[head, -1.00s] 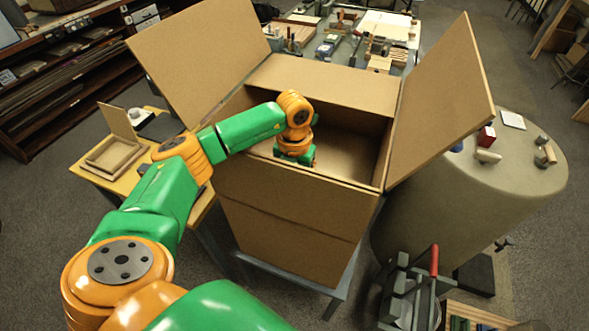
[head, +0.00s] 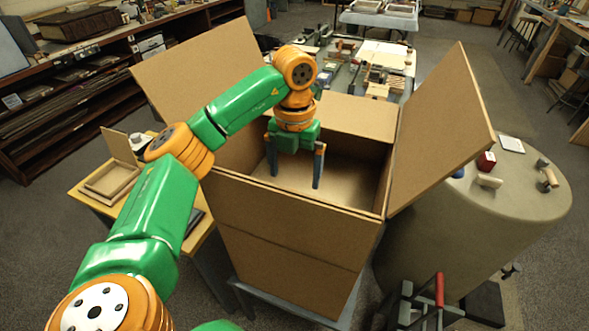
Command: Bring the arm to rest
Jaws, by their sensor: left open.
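My left gripper (head: 294,182) points down over the open cardboard box (head: 290,225), its two fingers spread apart with nothing between them. The fingertips show against the inside of the box, near its front wall. My left arm comes in from the lower left and bends over the box's left side. The part of the box floor that I can see looks bare; the front wall hides the rest. My right gripper is not in view.
The box's flaps (head: 445,130) stand out to both sides. A yellow table (head: 95,203) with a wooden tray (head: 110,181) is at the left. A rounded beige stand (head: 450,225) with small items is at the right. A cluttered bench (head: 370,65) stands behind.

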